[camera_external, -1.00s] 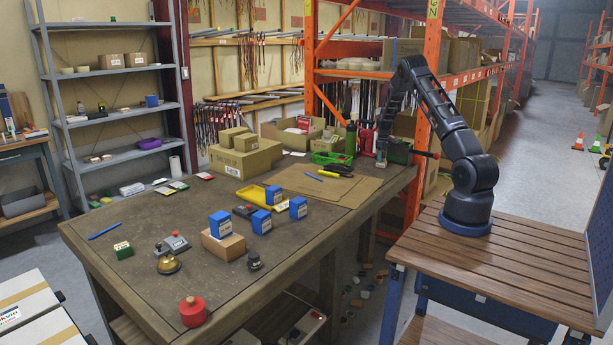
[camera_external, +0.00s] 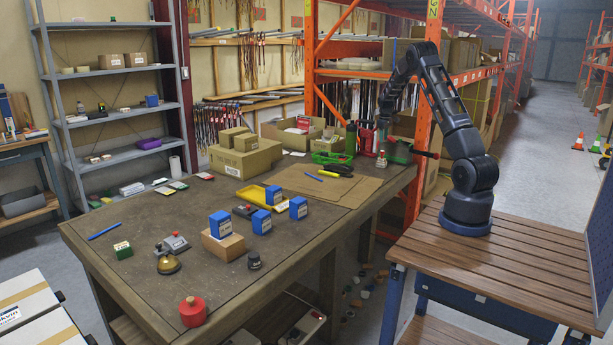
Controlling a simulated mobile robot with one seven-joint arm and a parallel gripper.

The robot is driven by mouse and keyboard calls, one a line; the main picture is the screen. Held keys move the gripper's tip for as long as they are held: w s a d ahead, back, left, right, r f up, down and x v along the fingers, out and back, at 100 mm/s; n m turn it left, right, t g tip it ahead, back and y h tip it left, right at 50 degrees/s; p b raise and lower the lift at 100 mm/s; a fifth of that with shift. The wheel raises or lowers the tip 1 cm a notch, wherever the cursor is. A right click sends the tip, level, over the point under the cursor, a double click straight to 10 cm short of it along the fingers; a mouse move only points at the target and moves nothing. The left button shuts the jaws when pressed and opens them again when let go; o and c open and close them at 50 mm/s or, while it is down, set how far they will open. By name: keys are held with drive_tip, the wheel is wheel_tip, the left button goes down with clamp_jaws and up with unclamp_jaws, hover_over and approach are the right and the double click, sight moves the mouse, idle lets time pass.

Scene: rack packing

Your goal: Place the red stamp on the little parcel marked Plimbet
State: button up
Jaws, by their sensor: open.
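My gripper (camera_external: 383,128) is open and empty at the far right corner of the table, above a small upright item (camera_external: 381,160) with a pale and reddish body, too small to identify. A red round piece with a knob (camera_external: 192,311) stands at the table's near edge; I cannot tell if it is the red stamp. Several small blue boxes with white labels stand mid-table: one (camera_external: 220,224) on a brown carton (camera_external: 223,246), others on the table (camera_external: 262,221) and (camera_external: 298,208). Their labels are unreadable, so I cannot tell which says Plimbet.
A yellow tray (camera_external: 251,195), flat cardboard (camera_external: 312,185) and a green crate (camera_external: 331,158) lie toward the back. A brass bell (camera_external: 168,264), a grey device (camera_external: 175,243), a dark knob (camera_external: 254,261) and a green box (camera_external: 123,250) stand in front. The left-middle tabletop is mostly clear.

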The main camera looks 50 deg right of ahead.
drive_tip(key=s+a+r+t, duration=0.1)
drive_tip(key=s+a+r, duration=0.3)
drive_tip(key=a+r, duration=0.95)
drive_tip(key=s+a+r+t, duration=0.1)
drive_tip(key=s+a+r, duration=0.3)
drive_tip(key=a+r, duration=0.95)
drive_tip(key=s+a+r+t, duration=0.1)
drive_tip(key=s+a, duration=1.1)
drive_tip(key=a, duration=0.5)
drive_tip(key=s+a+f, duration=0.1)
drive_tip(key=s+a, duration=0.3)
drive_tip(key=s, duration=0.4)
drive_tip(key=s+a+f+t, duration=0.1)
drive_tip(key=s+a, duration=0.3)
drive_tip(key=s, duration=0.4)
drive_tip(key=shift+a+f+t, duration=0.2)
drive_tip(key=shift+f+t, duration=0.1)
drive_tip(key=shift+f, duration=0.1)
